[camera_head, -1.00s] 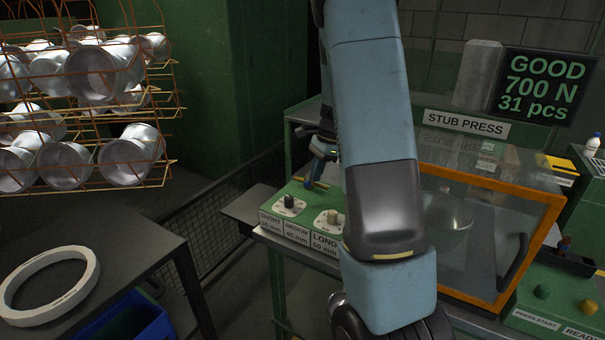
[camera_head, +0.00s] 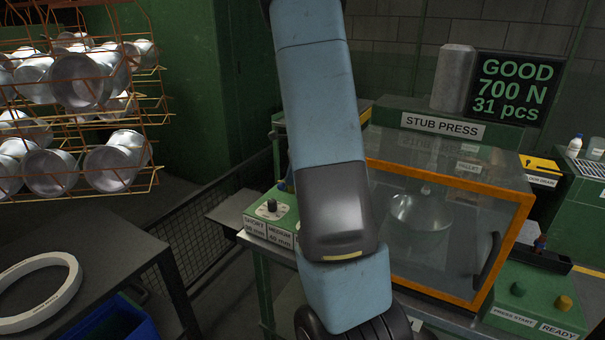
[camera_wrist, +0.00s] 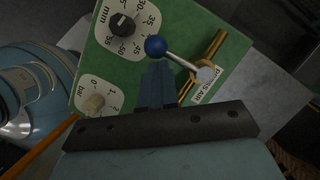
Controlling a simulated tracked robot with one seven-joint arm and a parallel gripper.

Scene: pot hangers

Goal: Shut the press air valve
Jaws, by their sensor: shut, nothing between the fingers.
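The press air valve shows in the wrist view, beside a label that ends in "S AIR". It has a brass pipe (camera_wrist: 217,45), a pale hub (camera_wrist: 206,75) and a metal lever (camera_wrist: 181,61) with a blue ball knob (camera_wrist: 155,46). The lever lies across the pipe, roughly at a right angle to it. My gripper (camera_wrist: 155,68) is shut and empty, its fingertips just short of the blue knob in the picture. I cannot tell whether they touch. In the head view, my arm hides the gripper and the valve.
The green panel carries a black mm dial (camera_wrist: 122,25) and a pale bar knob (camera_wrist: 94,103). The stub press's orange-framed guard (camera_head: 512,245) is right of my arm. A wire rack (camera_head: 150,120) of pots and a dark table (camera_head: 110,258) with a white ring (camera_head: 40,292) stand left.

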